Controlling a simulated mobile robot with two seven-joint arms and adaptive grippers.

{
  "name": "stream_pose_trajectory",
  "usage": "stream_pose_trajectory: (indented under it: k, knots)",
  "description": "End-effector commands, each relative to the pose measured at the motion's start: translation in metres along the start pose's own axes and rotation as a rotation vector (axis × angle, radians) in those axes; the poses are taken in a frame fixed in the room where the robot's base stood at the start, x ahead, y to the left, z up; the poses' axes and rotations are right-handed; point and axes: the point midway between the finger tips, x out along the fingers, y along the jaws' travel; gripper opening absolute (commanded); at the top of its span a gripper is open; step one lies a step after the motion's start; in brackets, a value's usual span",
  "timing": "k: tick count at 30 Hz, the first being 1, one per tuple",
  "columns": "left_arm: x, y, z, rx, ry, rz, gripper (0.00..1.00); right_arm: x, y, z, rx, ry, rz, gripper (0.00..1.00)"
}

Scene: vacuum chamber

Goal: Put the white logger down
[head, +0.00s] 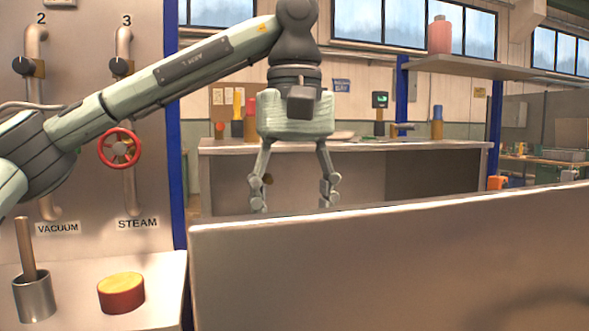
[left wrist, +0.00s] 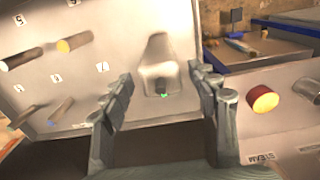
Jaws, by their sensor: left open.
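My left gripper (head: 293,203) hangs pointing down in the middle of the head view, its two fingers wide apart with nothing between them. Its fingertips are just above the top edge of a large metal panel (head: 390,265) in the foreground. In the left wrist view the fingers are also spread. Between and beyond them is a pale, bottle-shaped thing (left wrist: 158,50) with a dark end and a small green spot, against a metal surface. I cannot tell whether it is the white logger. No white logger shows clearly in the head view. My right gripper is not in view.
A red valve wheel (head: 120,148) and pipes are on the left wall panel. Below are a yellow-topped red button (head: 121,292) and a metal cup (head: 33,297) holding a rod. A bench (head: 440,147) with bottles stands behind. Numbered pegs (left wrist: 75,42) stick out in the wrist view.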

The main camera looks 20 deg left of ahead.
Motion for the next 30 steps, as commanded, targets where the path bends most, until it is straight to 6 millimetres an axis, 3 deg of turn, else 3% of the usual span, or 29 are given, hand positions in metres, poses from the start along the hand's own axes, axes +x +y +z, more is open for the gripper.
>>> stream_pose_trajectory:
  k: [1,3,9,30]
  knots:
    - [-0.017,0.000,0.000,-0.003,0.003,0.002,0.60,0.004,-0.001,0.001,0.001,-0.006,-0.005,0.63]
    - [-0.031,0.000,0.000,-0.002,0.002,0.001,0.60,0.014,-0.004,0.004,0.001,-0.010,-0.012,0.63]
    - [-0.056,0.000,0.000,0.000,0.002,-0.001,0.60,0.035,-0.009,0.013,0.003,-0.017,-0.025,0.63]
    - [-0.061,0.000,0.000,0.001,-0.001,-0.001,0.60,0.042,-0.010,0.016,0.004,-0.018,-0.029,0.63]
